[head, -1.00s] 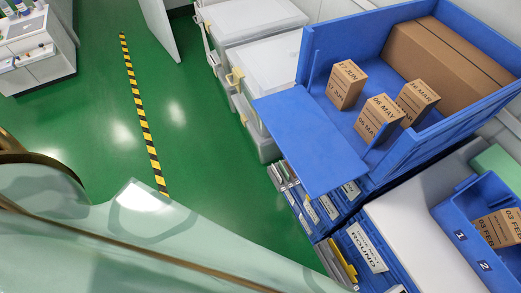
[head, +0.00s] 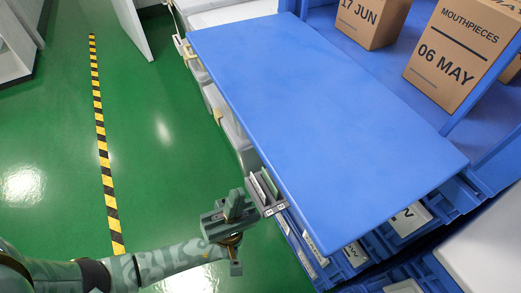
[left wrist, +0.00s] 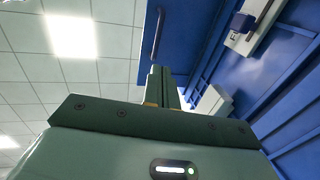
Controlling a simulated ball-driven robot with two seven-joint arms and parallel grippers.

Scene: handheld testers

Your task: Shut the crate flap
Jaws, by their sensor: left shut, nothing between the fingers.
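The crate flap (head: 330,110) is a flat blue panel, open and folded outward from the blue crate (head: 320,14), in the middle of the head view. Its outer edge runs above the shelf fronts. My left gripper (head: 236,204) is shut and empty, to the left of the flap's near outer edge and apart from it in the picture. In the left wrist view the shut fingers (left wrist: 165,88) point up toward blue surfaces; I cannot tell which of these is the flap. My right gripper is not in view.
Cardboard boxes, one marked 06 MAY (head: 455,55) and one marked 17 JUN (head: 372,18), stand inside the crate beyond the flap. Labelled blue bins (head: 355,255) sit below the flap. Green floor (head: 160,150) with a striped tape line (head: 104,150) is clear on the left.

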